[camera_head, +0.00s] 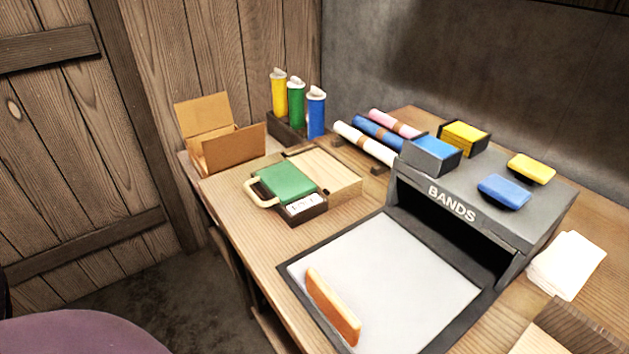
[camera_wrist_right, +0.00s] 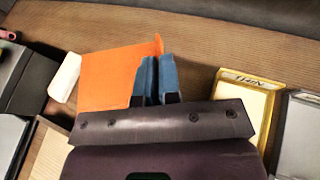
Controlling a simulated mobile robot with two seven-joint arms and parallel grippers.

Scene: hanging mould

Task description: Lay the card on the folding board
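The orange card (camera_wrist_right: 108,76) is at the fingers of my right gripper (camera_wrist_right: 158,80) in the right wrist view. The blue fingertips are close together, with the card's raised right edge between them. The wide orange face reaches out to the left, and the fingers hide part of it. A flat light-grey board with a dark border (camera_head: 395,265), which looks like the folding board, lies on the desk in the head view. An orange-brown bar with rounded ends (camera_head: 333,307) rests near its front left side. Neither gripper shows in the head view.
A grey shelf marked BANDS (camera_head: 452,204) stands behind the board. White papers (camera_head: 567,265) lie to its right. A green-topped box (camera_head: 286,184) and an open cardboard box (camera_head: 233,149) stand further left. A yellow tray (camera_wrist_right: 242,105) is beside my right gripper.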

